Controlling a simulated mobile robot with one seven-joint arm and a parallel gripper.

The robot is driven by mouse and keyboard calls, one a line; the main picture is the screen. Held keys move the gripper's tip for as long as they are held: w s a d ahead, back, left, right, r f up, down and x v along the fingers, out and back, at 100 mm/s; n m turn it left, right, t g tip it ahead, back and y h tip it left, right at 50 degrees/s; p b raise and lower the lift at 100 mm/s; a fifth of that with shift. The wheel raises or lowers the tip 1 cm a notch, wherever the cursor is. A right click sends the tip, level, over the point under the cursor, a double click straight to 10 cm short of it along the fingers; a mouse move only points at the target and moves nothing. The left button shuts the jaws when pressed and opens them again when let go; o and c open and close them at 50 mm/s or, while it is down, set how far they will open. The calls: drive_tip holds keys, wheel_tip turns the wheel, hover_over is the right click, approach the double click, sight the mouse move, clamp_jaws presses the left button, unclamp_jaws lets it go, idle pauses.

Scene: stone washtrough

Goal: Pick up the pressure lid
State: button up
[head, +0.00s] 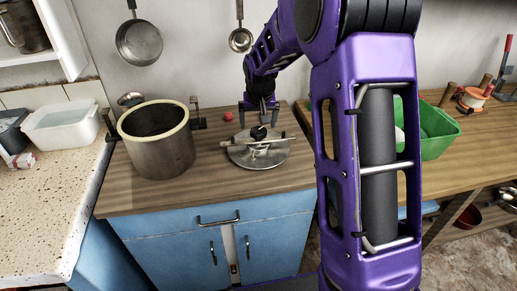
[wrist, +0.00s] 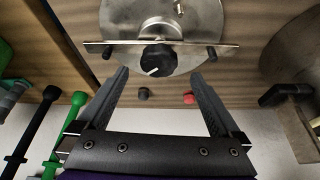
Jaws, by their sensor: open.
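The pressure lid (head: 262,157) is a round grey metal disc lying on the wooden countertop, with a bar across it and a black knob in the middle. In the wrist view the lid (wrist: 185,22) fills the top centre, its bar and black knob facing me. My gripper (head: 260,108) is above the counter at the back edge of the lid. In the wrist view my gripper (wrist: 159,76) is open, its two fingers apart on either side below the knob. Nothing is between the fingers. Whether the fingertips touch the lid is not clear.
A large metal pot (head: 160,152) with a cream rim stands left of the lid. A small red object (head: 228,116) lies behind it. A green bin (head: 437,130) is at the right. Pans hang on the back wall. The counter in front of the lid is clear.

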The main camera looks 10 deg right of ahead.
sight(258, 129)
drive_tip(key=x, duration=0.4)
drive_tip(key=shift+d+f+b, duration=0.1)
drive_tip(key=shift+f+b, duration=0.2)
drive_tip(key=shift+f, duration=0.1)
clamp_jaws()
drive_tip(key=shift+r, duration=0.1)
